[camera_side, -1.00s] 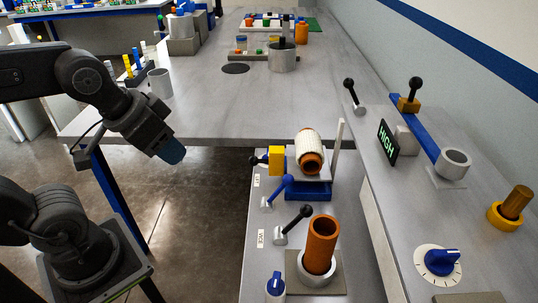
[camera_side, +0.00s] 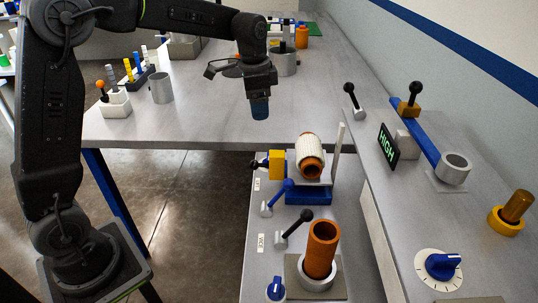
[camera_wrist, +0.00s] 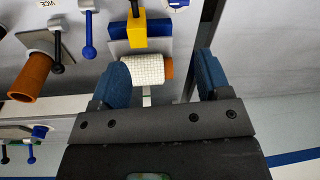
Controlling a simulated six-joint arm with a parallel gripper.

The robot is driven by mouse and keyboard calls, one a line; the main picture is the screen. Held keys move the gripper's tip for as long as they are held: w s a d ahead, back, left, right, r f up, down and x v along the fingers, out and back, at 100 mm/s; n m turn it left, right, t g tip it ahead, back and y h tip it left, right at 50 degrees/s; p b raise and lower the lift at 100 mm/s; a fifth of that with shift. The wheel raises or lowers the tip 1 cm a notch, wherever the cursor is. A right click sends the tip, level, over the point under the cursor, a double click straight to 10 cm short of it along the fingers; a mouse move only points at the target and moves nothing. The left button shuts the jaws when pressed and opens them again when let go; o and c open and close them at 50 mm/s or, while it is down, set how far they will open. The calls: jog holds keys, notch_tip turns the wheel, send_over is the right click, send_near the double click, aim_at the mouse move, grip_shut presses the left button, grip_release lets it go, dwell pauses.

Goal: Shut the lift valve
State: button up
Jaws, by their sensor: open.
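I cannot tell for sure which control is the lift valve. A blue-handled lever (camera_side: 277,195) leans up and right on the low bench, beside a white label too small to read. A black-handled lever (camera_side: 293,228) stands nearer, by a label reading VICE. In the wrist view, the blue lever (camera_wrist: 89,34) and the black lever (camera_wrist: 56,50) show at the upper left. My gripper (camera_side: 260,108) hangs pointing down above the grey table's front edge, behind the levers and apart from them. In the wrist view my gripper (camera_wrist: 161,72) is open, its blue fingertips wide apart with nothing gripped.
A white-wrapped orange roll (camera_side: 309,147) lies on a blue stand beside a yellow block (camera_side: 276,163). An orange tube (camera_side: 321,248) stands in a grey ring near the levers. The right shelf holds a HIGH display (camera_side: 388,146) and a blue dial (camera_side: 442,265).

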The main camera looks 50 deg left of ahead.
jog(key=w+a+f+m+g, duration=0.1)
jog(key=w+a+f+m, duration=0.1)
jog(key=w+f, duration=0.45)
jog(key=f, duration=0.9)
jog(key=s+f, duration=0.1)
jog(key=f, duration=0.3)
jog(key=shift+a+f, duration=0.1)
jog(key=shift+f, duration=0.1)
jog(key=shift+c, duration=0.5)
jog(key=c, duration=0.8)
jog(key=shift+n, duration=2.9)
